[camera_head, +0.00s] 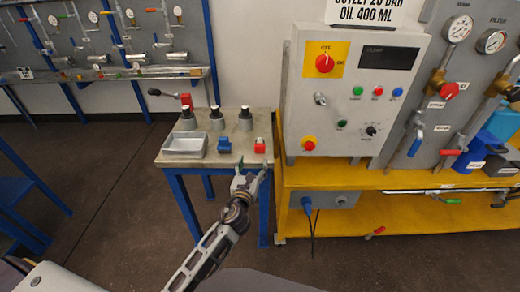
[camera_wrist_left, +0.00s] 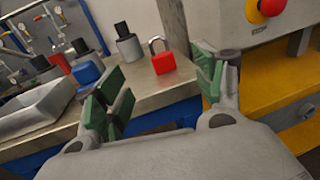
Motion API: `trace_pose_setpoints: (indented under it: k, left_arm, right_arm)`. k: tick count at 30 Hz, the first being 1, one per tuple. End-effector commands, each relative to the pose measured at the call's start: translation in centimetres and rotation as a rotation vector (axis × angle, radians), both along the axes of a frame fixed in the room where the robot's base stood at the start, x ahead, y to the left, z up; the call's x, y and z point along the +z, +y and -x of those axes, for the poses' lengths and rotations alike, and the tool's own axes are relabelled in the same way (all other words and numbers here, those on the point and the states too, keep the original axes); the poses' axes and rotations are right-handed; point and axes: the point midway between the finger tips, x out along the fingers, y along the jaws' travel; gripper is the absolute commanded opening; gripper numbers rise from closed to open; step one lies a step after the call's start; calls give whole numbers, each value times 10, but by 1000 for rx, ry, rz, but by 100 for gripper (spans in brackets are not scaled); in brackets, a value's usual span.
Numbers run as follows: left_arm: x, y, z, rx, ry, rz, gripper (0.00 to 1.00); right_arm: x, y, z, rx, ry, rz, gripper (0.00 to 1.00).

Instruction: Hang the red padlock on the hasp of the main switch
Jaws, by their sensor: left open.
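The red padlock (camera_head: 259,147) stands near the right front edge of the small grey table. In the left wrist view the red padlock (camera_wrist_left: 163,64) is upright with its metal shackle on top. My left gripper (camera_head: 253,172) is open and empty, just in front of the padlock at the table edge. In the left wrist view the padlock appears between the spread green-padded fingers (camera_wrist_left: 160,85), beyond their tips. The main switch (camera_head: 325,62) is a red knob on a yellow plate on the grey control box; its hasp is too small to make out. My right gripper is not in view.
The table (camera_head: 237,131) also holds a blue padlock (camera_head: 224,145), a grey tray (camera_head: 184,146) and several dark-topped grey vessels (camera_head: 217,118). The control box (camera_head: 352,85) stands right of the table on a yellow bench (camera_head: 345,178). A piped panel (camera_head: 445,120) is further right.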

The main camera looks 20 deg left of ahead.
Motion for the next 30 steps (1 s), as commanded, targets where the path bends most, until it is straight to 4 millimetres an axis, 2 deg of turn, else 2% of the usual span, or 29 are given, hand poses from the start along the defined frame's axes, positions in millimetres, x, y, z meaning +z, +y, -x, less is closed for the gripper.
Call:
trace_pose_setpoints:
  k: [13, 30]
  left_arm:
    - [0, 1, -6, 0, 0, 1, 69]
    - [0, 5, -53, 0, 0, 2, 69]
  right_arm:
    - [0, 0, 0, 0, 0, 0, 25]
    - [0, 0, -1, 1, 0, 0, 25]
